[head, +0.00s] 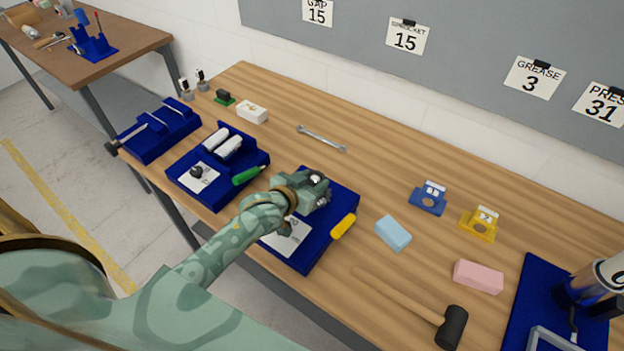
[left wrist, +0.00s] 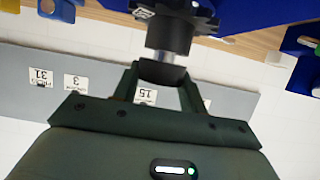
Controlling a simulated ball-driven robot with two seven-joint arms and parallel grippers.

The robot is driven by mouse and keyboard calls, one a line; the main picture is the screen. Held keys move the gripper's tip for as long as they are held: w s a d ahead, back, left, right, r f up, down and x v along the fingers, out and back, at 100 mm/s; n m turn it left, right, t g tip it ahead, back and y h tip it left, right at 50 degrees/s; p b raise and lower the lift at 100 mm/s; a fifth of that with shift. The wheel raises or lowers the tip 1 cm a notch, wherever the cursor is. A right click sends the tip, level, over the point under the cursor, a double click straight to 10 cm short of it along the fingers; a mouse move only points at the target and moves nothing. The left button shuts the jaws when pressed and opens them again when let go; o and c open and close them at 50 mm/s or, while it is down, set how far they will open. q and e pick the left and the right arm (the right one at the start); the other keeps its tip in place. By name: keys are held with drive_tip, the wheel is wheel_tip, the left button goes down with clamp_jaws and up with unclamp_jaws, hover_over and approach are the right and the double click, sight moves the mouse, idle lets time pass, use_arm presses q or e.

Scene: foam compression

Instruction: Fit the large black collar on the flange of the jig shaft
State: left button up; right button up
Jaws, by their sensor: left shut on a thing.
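My left gripper (head: 318,187) is over the blue jig tray (head: 345,188) in the middle of the bench. In the left wrist view its two fingers (left wrist: 160,82) are shut on a dark round part, which looks like the large black collar (left wrist: 162,72). A short silver shaft length (left wrist: 166,57) shows directly beyond the collar, in line with it. A wider black cylinder (left wrist: 170,36) and a black toothed part (left wrist: 190,18) follow beyond that, near a blue surface. I cannot tell whether the collar is around the shaft or only against its end. My right gripper is not in view.
A yellow-handled tool (head: 343,226) lies at the tray's right edge. A green-handled tool (head: 247,176) is close on the left. Blue (head: 393,233) and pink (head: 478,276) foam blocks and a mallet (head: 452,326) lie to the right. A wrench (head: 321,138) lies behind, with clear bench around it.

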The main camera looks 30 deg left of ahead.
use_arm(q)
drive_tip(key=shift+f, duration=0.3)
drive_tip(key=o, duration=1)
drive_tip(key=shift+o, duration=0.2)
drive_tip(key=p+v, duration=0.1)
drive_tip(key=v, duration=1.5)
drive_tip(key=shift+p, duration=0.4)
drive_tip(key=shift+s, duration=0.1)
